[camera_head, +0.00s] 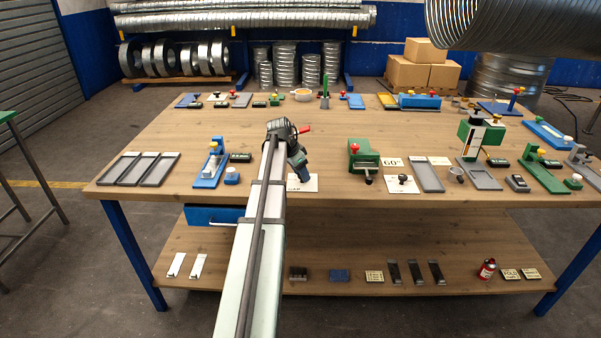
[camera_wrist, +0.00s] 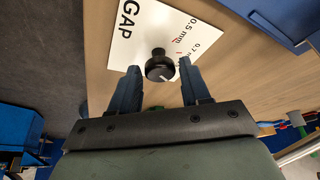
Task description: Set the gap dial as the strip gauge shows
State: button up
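The gap dial is a black round knob (camera_wrist: 160,66) with a white pointer line, on a white card (camera_wrist: 130,40) lettered GAP, 0.5 and 0.7, with red ticks. In the wrist view the pointer line lies at the knob's lower right. My gripper (camera_wrist: 161,88) is open, its two blue-grey fingers either side of the knob's near edge; I cannot tell whether they touch it. In the head view my gripper (camera_head: 298,163) hangs above a white card (camera_head: 306,185) at the bench's front, hiding the dial. I cannot pick out the strip gauge's reading.
A second black knob (camera_head: 402,178) stands on a white card to the right. A green device (camera_head: 362,155) with a red knob stands between. A blue fixture (camera_head: 212,165) and grey trays (camera_head: 140,168) are to the left. A green-and-white machine (camera_head: 480,135) stands at right.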

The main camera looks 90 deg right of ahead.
jog(key=shift+o, duration=1.1)
jog(key=v, duration=1.4)
jog(key=shift+f, duration=0.1)
